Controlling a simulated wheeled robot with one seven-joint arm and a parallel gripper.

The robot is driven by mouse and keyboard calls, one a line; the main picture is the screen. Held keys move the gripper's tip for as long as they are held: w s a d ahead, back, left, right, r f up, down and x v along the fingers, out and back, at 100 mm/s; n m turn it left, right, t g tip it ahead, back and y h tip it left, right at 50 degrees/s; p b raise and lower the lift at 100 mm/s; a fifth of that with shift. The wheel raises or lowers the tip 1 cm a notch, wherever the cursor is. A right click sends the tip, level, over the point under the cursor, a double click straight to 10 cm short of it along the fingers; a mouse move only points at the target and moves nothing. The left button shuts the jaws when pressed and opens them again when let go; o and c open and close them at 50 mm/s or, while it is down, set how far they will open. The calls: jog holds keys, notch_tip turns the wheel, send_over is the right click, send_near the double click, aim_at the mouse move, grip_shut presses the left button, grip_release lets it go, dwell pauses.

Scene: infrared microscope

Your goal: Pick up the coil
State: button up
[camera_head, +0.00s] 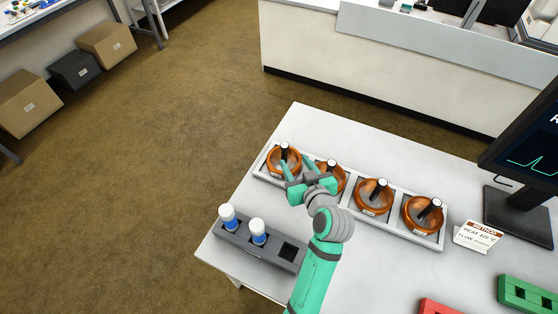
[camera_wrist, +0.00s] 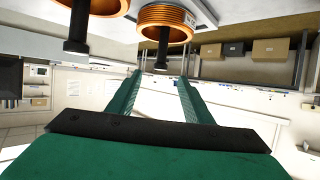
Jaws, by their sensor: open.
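Several round copper coils, each with a dark upright post with a pale top, sit in a row in a light grey tray (camera_head: 393,222) on the white table. The leftmost coil (camera_head: 272,167) is nearest my gripper (camera_head: 298,164); the second coil (camera_head: 341,183) is partly hidden behind my gripper. Two more, a third coil (camera_head: 362,193) and a rightmost coil (camera_head: 411,222), stand clear. In the wrist view, my gripper (camera_wrist: 158,78) has its two green fingers apart with nothing between them. A coil (camera_wrist: 168,17) with its black post (camera_wrist: 162,48) appears just beyond the fingertips, and the picture is upside down.
A dark grey rack (camera_head: 238,240) with white-and-blue capped vials stands at the front left. A method sign (camera_head: 478,237), a monitor (camera_head: 520,150) and a green block (camera_head: 530,297) are to the right. The table behind the tray is clear.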

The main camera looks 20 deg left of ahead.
aim_at(285, 146)
jog(key=shift+n, duration=0.3)
jog(key=x, duration=0.4)
jog(key=r+x, duration=0.1)
jog(key=x, duration=0.1)
jog(key=shift+w+a+r, duration=0.1)
jog(key=shift+a, duration=0.15)
jog(key=shift+f+x, duration=0.1)
jog(key=shift+x, duration=1.25)
jog(key=shift+f+x, duration=0.15)
jog(key=shift+x, duration=1.2)
jog(key=shift+d, duration=0.15)
grip_shut()
